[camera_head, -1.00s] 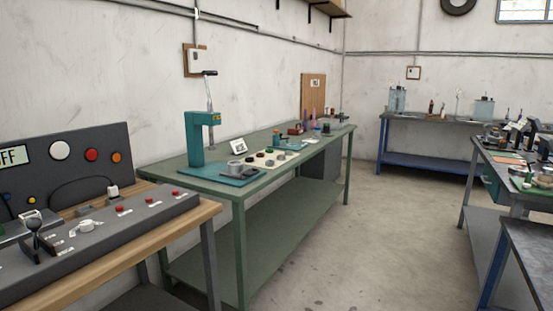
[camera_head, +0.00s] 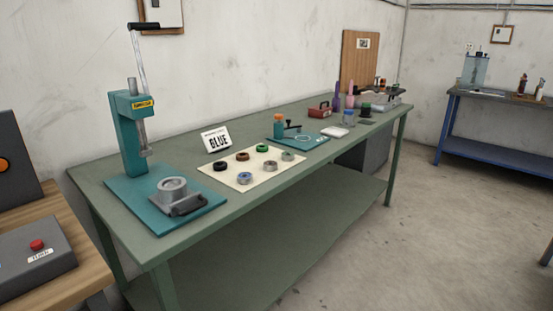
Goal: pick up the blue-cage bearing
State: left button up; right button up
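Several small ring-shaped bearings lie in two rows on a cream mat (camera_head: 231,171) on the green workbench. The bearing with a blue centre (camera_head: 244,178) is in the front row, at its left end; it is small in view. Beside it to the right are a bearing with a brownish centre (camera_head: 271,166) and one with a greenish centre (camera_head: 288,156). The back row has a black ring (camera_head: 220,166), a brown ring (camera_head: 242,156) and a green ring (camera_head: 262,148). Neither of my grippers is in view.
A teal lever press (camera_head: 128,135) with a grey cup-shaped fixture (camera_head: 173,188) stands left of the mat. A lettered sign (camera_head: 216,139) stands behind it. A teal plate (camera_head: 312,142) lies to the right. The floor (camera_head: 350,260) in front of the bench is clear.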

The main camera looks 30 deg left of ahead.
aim_at(243, 178)
jog(key=i, duration=1.05)
jog(key=u, duration=2.45)
